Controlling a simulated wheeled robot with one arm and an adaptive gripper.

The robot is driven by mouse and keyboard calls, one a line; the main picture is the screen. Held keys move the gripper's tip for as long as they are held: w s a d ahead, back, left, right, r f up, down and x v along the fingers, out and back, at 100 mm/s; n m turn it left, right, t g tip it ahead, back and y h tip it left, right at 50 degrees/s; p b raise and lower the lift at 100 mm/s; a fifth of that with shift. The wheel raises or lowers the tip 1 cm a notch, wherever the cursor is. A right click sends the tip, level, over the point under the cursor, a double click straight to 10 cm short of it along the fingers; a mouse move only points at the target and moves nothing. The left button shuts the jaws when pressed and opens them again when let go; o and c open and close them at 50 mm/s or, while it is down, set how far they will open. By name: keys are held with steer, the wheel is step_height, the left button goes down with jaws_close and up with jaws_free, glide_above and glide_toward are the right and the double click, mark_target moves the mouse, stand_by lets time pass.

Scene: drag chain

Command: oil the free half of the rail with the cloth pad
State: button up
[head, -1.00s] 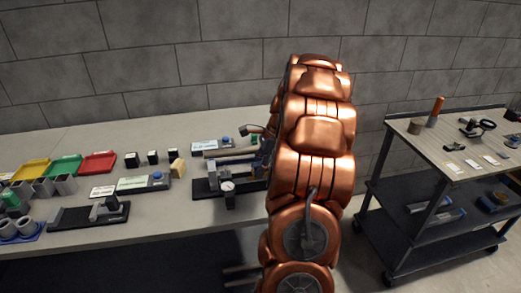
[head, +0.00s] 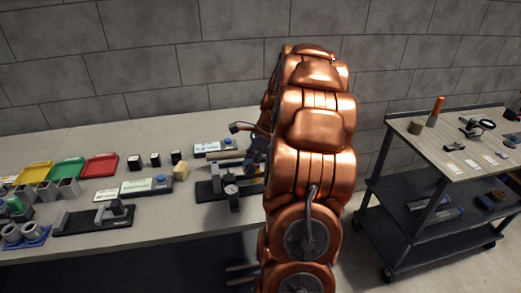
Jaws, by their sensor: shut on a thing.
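My gripper (head: 256,158) is only partly in view at the left edge of my copper arm, above the right end of the bench. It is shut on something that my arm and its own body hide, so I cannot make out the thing. A dark fixture with a round dial gauge (head: 231,190) stands just left of and below it. A long dark base with a grey block on it (head: 95,218), which may be the rail, lies at the front left. A small beige block, possibly a pad (head: 181,168), lies on the bench, apart from my gripper.
Yellow, green and red trays (head: 99,165), black blocks (head: 155,159) and labelled boxes (head: 147,186) crowd the bench. Grey cups (head: 22,233) stand at the left. A cart (head: 432,152) with tools stands at the right. The bench's back left is clear.

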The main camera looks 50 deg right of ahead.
mark_target(246, 162)
steer(key=shift+r+p, duration=0.75)
steer(key=shift+r, duration=1.1)
steer(key=shift+w+b, duration=0.1)
steer(key=shift+b, duration=0.4)
